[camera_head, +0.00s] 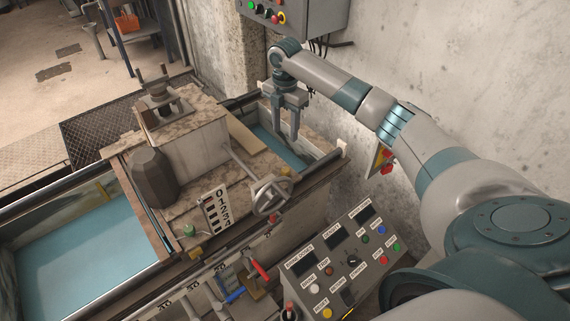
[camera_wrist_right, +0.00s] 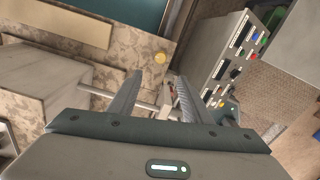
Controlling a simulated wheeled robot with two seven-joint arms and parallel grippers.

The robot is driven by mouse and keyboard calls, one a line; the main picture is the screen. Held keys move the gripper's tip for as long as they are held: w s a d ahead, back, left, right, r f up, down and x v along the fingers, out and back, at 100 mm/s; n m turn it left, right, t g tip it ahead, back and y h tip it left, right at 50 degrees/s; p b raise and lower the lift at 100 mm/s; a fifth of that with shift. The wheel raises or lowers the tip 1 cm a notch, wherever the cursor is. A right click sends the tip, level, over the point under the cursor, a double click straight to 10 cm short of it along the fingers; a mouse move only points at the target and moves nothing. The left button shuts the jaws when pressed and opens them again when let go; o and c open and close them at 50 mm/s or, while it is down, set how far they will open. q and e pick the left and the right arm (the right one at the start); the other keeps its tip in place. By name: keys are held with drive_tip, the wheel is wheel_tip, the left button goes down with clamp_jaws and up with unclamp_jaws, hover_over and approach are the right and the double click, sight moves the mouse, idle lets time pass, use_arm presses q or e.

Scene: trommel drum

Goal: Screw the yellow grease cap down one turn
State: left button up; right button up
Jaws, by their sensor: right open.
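A small round yellow cap (camera_wrist_right: 160,58) shows in the right wrist view, on a mottled brown surface beside teal water. I take it to be the grease cap; I cannot make it out clearly at that spot in the head view. My right gripper (camera_head: 288,135) is open and empty, pointing down above the far side of the trough. In the right wrist view its fingers (camera_wrist_right: 157,90) are apart, and the cap is beyond them with nothing between the fingertips touching it. My left gripper is out of view.
A handwheel (camera_head: 271,195) on a shaft stands near the trough's right end. A labelled control panel (camera_head: 338,255) is at lower right. A concrete wall (camera_head: 440,60) bounds the right.

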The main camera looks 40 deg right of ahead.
sight(285, 169)
wheel_tip(285, 169, down, 17)
drive_tip(key=p, duration=0.3)
drive_tip(key=shift+s+a, duration=0.1)
drive_tip(key=shift+s, duration=0.05)
idle(0.7)
drive_tip(key=c, duration=1.1)
drive_tip(key=shift+o, duration=0.2)
drive_tip(key=shift+m, duration=0.4)
